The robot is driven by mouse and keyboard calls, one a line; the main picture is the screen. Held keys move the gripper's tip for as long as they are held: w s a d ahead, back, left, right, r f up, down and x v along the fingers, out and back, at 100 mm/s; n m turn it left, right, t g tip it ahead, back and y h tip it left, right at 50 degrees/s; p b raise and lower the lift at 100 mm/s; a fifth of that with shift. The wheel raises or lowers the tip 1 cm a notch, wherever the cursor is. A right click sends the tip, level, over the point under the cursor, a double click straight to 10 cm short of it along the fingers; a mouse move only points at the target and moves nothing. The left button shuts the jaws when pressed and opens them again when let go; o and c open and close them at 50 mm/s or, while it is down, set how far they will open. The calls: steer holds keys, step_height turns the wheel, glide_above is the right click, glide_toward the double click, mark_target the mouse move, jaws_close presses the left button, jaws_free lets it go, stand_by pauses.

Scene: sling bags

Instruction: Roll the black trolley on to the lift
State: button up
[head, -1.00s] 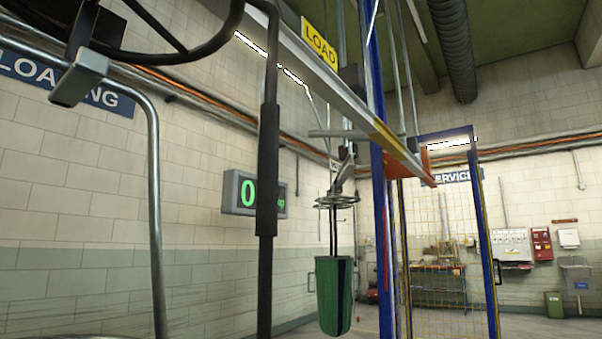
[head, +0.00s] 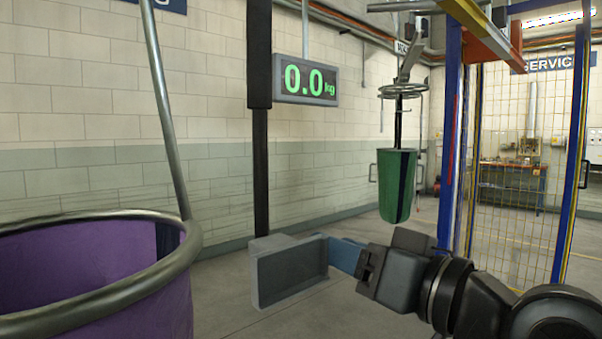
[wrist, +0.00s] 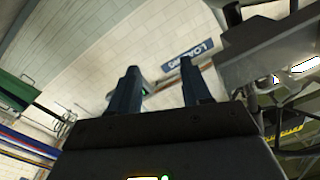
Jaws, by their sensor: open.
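No trolley that I can name as the black one shows clearly in the head view. A dark upright post (head: 260,110) stands left of the middle, and its top is cut off. A purple bag (head: 95,270) with a metal rim is close at lower left. My gripper (wrist: 159,66) is open, its two dark fingers apart with nothing between them in the wrist view. In the head view my arm reaches in from the lower right.
Open floor lies under the green bag.

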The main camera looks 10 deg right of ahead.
step_height(320, 180, up, 13)
steer(key=s+a+n+g+y, duration=0.1)
steer(key=a+n+g+y, duration=0.1)
steer(key=n+y, duration=0.15)
steer(key=n+g, duration=0.3)
steer(key=n, duration=0.2)
glide_toward(270, 19)
steer(key=x, duration=0.4)
steer(key=shift+y, duration=0.45)
steer(key=p+x, duration=0.2)
steer(key=x, duration=0.5)
steer(key=shift+w+f, duration=0.1)
steer(key=shift+f, duration=0.1)
jaws_close()
